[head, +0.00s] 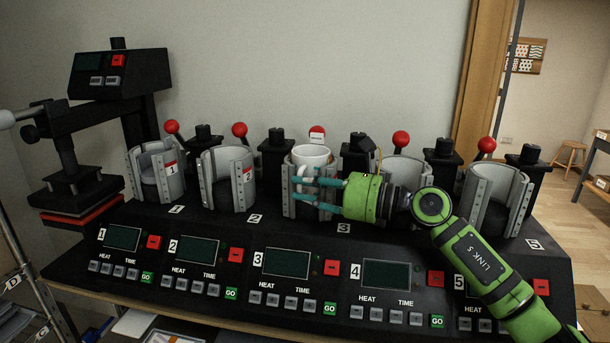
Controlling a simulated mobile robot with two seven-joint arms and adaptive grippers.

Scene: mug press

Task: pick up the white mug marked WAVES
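A white mug (312,154) sits in the grey clamp of the third press, with its rim and upper part showing above the clamp. Any marking on it cannot be read from here. My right gripper (294,188) reaches in from the right, in front of the mug and clamp. Its two teal fingers point left with a gap between their tips, and they cover part of the mug's lower front. I cannot tell whether they touch the mug. My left gripper is out of view.
Open grey clamps with red-knobbed levers stand on either side, including press 2 (228,180) and press 5 (497,201). A flat heat press (118,75) stands at the left. The control panel (286,264) runs along the front. A wall is close behind.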

